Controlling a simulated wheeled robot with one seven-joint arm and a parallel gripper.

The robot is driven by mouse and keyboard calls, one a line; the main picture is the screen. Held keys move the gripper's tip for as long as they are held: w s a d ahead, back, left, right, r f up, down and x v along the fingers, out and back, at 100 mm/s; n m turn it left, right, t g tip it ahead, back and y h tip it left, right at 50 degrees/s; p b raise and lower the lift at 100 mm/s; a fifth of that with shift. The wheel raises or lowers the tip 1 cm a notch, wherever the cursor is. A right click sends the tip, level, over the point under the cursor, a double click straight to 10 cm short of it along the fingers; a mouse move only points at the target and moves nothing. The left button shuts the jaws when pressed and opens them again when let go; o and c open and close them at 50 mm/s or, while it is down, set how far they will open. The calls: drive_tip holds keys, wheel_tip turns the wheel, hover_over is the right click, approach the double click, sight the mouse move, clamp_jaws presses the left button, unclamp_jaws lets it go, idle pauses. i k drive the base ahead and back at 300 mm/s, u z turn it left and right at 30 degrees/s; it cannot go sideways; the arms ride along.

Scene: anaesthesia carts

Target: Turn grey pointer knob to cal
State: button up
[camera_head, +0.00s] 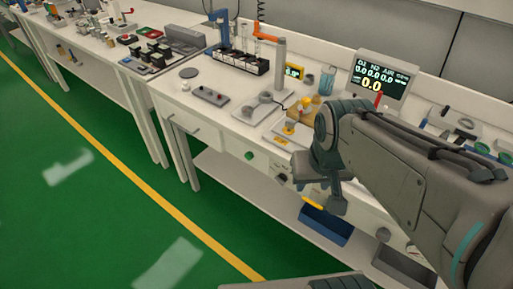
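A small grey knob (282,178) sits on the white front panel of the bench, left of my gripper. It could be the grey pointer knob, but its pointer and any "cal" marking are too small to read. Another grey knob (383,234) is on the same front, lower right, beyond my arm. My gripper (318,190) hangs in front of the panel, to the right of the first knob and seemingly apart from it. Its fingers are small and partly merged with the wrist, so their opening is unclear. The arm hides part of the panel.
A green knob (249,155) is on the panel to the left. A yellow handle (312,203) shows just below my gripper. A blue bin (326,226) stands on the lower shelf. A display (381,75) stands on the bench. The green floor (90,215) at left is clear.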

sight(281, 178)
drive_tip(key=u, duration=1)
drive_tip(key=k, duration=0.8)
drive_tip(key=z, duration=0.55)
drive_tip(key=i, duration=0.5)
drive_tip(key=z, duration=0.05)
